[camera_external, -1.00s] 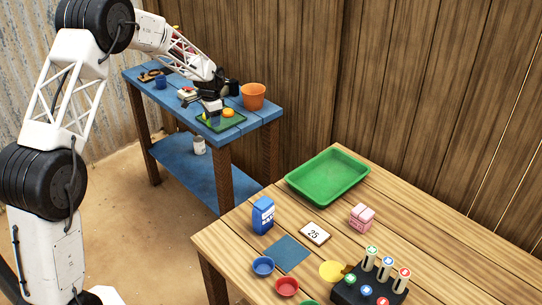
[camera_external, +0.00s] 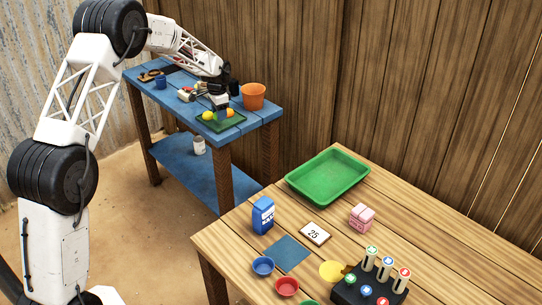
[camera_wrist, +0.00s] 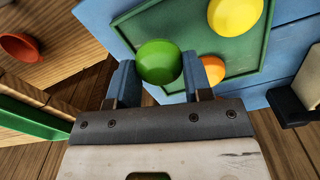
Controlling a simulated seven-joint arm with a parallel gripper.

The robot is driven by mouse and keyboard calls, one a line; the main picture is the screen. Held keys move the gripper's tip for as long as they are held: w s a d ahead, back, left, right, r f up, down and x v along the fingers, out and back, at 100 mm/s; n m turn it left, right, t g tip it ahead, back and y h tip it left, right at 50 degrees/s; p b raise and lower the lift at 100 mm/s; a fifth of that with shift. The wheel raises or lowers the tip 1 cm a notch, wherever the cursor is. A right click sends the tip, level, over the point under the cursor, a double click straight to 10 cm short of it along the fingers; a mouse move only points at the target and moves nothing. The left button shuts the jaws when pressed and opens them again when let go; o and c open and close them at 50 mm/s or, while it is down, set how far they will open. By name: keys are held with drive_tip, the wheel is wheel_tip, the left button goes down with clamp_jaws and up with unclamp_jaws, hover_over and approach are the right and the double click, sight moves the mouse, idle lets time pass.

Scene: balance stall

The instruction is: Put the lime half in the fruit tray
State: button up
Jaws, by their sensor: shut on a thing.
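The lime half (camera_wrist: 158,62) is green and rounded. It sits between the two fingertips of my gripper (camera_wrist: 160,78) in the wrist view, and the gripper is shut on it. In the external view my gripper (camera_external: 221,112) is over the small green tray (camera_external: 238,121) on the blue table, and I cannot make out the lime half there. This tray, also in the wrist view (camera_wrist: 190,28), holds a yellow fruit (camera_wrist: 235,14) and an orange fruit (camera_wrist: 212,70). I cannot tell whether the lime half touches the tray.
An orange pot (camera_external: 254,96) stands close behind the small tray, and a blue cup (camera_external: 160,82) stands at the table's far left. A larger, empty green tray (camera_external: 328,197) lies on the wooden table, with a blue carton (camera_external: 263,215) and a pink carton (camera_external: 361,217).

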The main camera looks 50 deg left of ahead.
sight(221, 125)
drive_tip(key=shift+f, duration=1.7)
drive_tip(key=shift+f, duration=0.15)
drive_tip(key=o, duration=0.9)
wheel_tip(221, 125, up, 12)
drive_tip(key=shift+r, duration=0.15)
